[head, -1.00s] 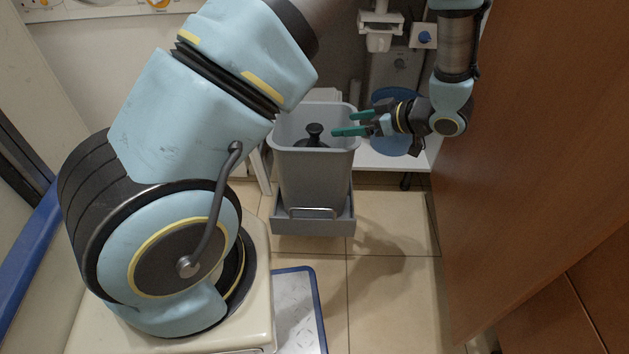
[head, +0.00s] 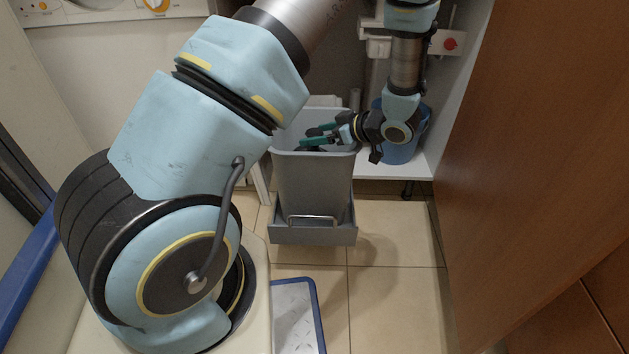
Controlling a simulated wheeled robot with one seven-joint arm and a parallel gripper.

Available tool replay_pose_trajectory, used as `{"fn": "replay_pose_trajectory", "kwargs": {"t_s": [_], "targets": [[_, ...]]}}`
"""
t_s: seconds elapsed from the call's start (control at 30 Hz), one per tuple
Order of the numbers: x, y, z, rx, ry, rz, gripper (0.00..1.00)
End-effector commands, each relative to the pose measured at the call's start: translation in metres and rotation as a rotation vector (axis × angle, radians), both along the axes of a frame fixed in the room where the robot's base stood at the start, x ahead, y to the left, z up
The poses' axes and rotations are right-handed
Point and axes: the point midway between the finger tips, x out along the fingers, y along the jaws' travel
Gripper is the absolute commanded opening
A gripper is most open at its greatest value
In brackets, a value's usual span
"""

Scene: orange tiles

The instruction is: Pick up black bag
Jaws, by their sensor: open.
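The black bag (head: 311,149) is inside the tall grey bin (head: 312,185); only a small dark part shows at the bin's mouth. My gripper (head: 307,137) comes in from the right over the bin's opening. Its two green fingers are apart and point left, with the top of the bag at or between them. The fingers hide most of the bag's knotted top. I cannot tell whether they touch it.
The bin stands in a grey pull-out frame (head: 312,234) with a metal handle. A blue bucket (head: 407,140) is behind my wrist on the white cabinet floor. A brown wooden door (head: 530,150) closes off the right side.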

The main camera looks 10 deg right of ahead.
Motion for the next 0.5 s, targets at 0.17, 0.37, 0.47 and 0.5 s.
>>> {"fn": "replay_pose_trajectory", "kwargs": {"t_s": [0.17,0.37,0.47,0.5], "targets": [[-0.0001,-0.0003,0.0007,0.0,0.0,0.0,0.83],[-0.0002,-0.0004,0.0007,0.0,0.0,0.0,0.6],[-0.0003,-0.0004,0.0007,0.0,0.0,0.0,0.49],[-0.0003,-0.0004,0.0007,0.0,0.0,0.0,0.45]]}}
